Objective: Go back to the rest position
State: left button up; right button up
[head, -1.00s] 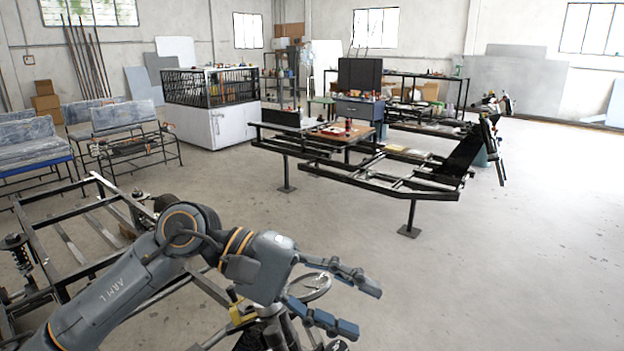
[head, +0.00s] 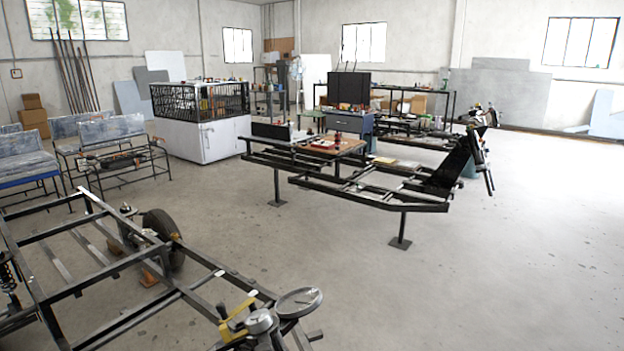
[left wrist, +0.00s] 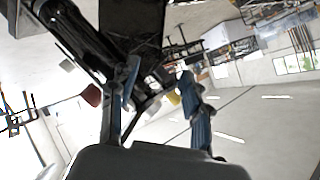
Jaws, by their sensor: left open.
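My left gripper (left wrist: 159,76) shows in the left wrist view with its two blue-grey fingers apart and nothing seen between them. Dark bars and a cylinder-like part lie beyond the fingers; I cannot tell what they belong to. Neither arm shows in the head view. A coil spring (head: 9,274) stands at the left edge of the head view, beside a metal chassis frame (head: 107,275). My right gripper is in neither view.
A round metal disc (head: 299,302) and a yellow part sit at the frame's near corner. A wheel (head: 162,238) is beside the frame. A second black frame (head: 370,190) stands on legs at the centre. The floor (head: 500,270) to the right is clear.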

pick_arm(q)
jog(key=s+a+f+n+g, duration=0.1)
jog(key=s+f+n+g, duration=0.25)
jog(key=s+f, duration=0.45)
jog(key=s+f+n+g, duration=0.3)
jog(key=s+f+g, duration=0.2)
jog(key=s, duration=0.6)
notch_tip(320, 180, down, 24)
jog(key=s+g+p, duration=0.2)
jog(key=s+a+f+p, duration=0.1)
jog(key=s+a+f, duration=0.2)
jog(key=s+f, duration=1)
jog(key=s, duration=0.3)
jog(key=shift+s+a+f+m+g+p, duration=0.15)
jog(key=shift+f+m+g+p, duration=0.05)
jog(key=shift+m+g+p, duration=0.2)
